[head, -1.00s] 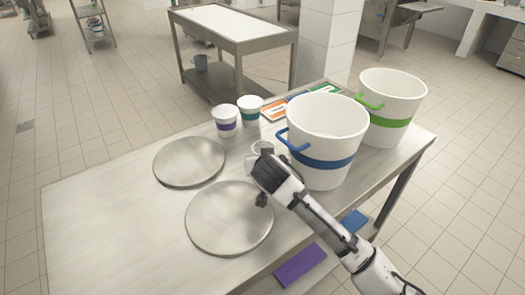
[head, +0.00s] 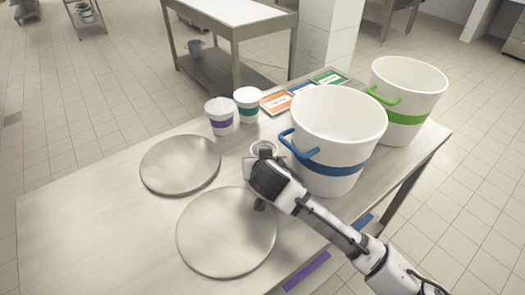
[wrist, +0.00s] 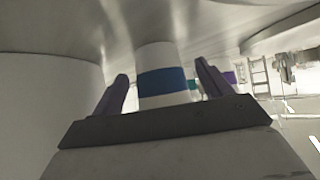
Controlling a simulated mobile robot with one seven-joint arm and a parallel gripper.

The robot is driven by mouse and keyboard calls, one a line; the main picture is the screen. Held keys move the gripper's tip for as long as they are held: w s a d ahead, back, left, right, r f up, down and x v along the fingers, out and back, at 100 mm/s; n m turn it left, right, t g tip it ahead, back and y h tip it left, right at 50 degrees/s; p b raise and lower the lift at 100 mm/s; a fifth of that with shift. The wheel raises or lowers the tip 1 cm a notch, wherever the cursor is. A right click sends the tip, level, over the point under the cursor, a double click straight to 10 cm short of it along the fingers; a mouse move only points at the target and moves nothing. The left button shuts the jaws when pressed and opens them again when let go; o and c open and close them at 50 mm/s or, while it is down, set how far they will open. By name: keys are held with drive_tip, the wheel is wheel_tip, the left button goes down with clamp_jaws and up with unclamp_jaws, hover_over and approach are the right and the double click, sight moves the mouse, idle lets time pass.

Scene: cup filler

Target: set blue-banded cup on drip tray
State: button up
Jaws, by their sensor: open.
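The blue-banded cup (wrist: 163,82) is white with a blue band and shows between my fingers in the wrist view. In the head view only its pale rim (head: 263,148) shows behind my gripper (head: 264,160); the rest is hidden. My gripper (wrist: 163,88) is open, with one finger on each side of the cup. I cannot tell whether either finger touches it. Two flat round metal discs lie on the table, a nearer one (head: 226,235) and a farther one (head: 180,165). I cannot tell which is the drip tray. Both are empty.
A large white bucket with a blue band (head: 335,140) stands close to the right of my gripper. A green-banded bucket (head: 408,100) is behind it. Purple-banded (head: 220,115) and teal-banded (head: 247,104) cups stand farther back. The table's left part (head: 90,220) is clear.

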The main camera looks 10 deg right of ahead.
drive_tip(key=shift+w+f, duration=0.1)
drive_tip(key=shift+w, duration=0.05)
drive_tip(key=shift+c, duration=0.8)
drive_tip(key=c, duration=1)
